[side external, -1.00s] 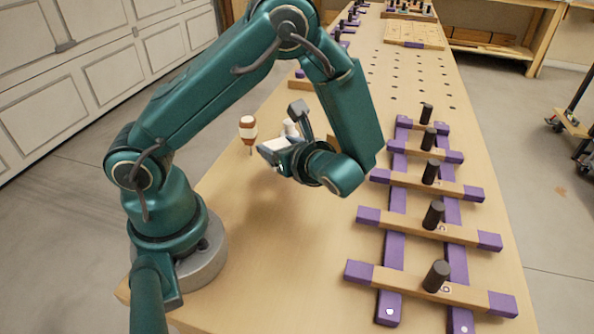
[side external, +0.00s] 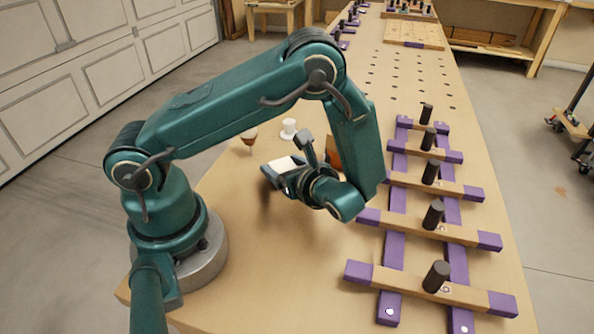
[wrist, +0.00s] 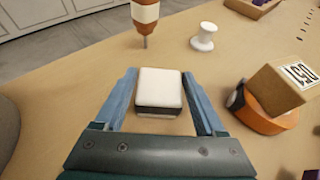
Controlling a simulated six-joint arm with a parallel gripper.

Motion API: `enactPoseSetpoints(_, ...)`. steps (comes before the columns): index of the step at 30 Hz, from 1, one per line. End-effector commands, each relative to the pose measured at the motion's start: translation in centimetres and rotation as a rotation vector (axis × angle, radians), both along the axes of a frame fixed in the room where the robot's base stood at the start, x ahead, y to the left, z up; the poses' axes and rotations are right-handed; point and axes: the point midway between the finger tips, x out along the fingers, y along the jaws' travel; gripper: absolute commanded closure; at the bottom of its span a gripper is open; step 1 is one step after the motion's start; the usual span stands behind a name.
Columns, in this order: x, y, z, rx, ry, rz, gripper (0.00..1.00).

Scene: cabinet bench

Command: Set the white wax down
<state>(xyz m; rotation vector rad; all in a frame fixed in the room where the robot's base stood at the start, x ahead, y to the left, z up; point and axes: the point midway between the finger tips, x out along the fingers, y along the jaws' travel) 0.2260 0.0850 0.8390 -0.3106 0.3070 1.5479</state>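The white wax (wrist: 160,88) is a small rounded block with a pale top and a dark band on its near side. In the wrist view it sits between the two fingertips of my gripper (wrist: 160,78), which is shut on it. In the side view the wax (side external: 284,164) shows pale at the end of my gripper (side external: 278,170), low over the bench (side external: 275,250). A dark shadow lies on the bench below the gripper. I cannot tell exactly how much gap there is under the wax.
A brown-and-white pointed tool (wrist: 145,14) and a white spool (wrist: 204,37) stand beyond the wax. A purple-ended rack with black pegs (side external: 436,232) stands right. Front bench area is clear.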

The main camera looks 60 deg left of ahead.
Motion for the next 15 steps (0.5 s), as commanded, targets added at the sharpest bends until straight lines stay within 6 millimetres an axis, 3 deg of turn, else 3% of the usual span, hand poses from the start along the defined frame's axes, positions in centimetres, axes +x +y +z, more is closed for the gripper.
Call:
enactPoseSetpoints(12, 0.0, 0.0, 0.27, 0.0, -0.001, 0.0, 0.08)
enactPoseSetpoints(15, 0.09, -0.91, 0.67, 0.001, -0.002, -0.002, 0.08)
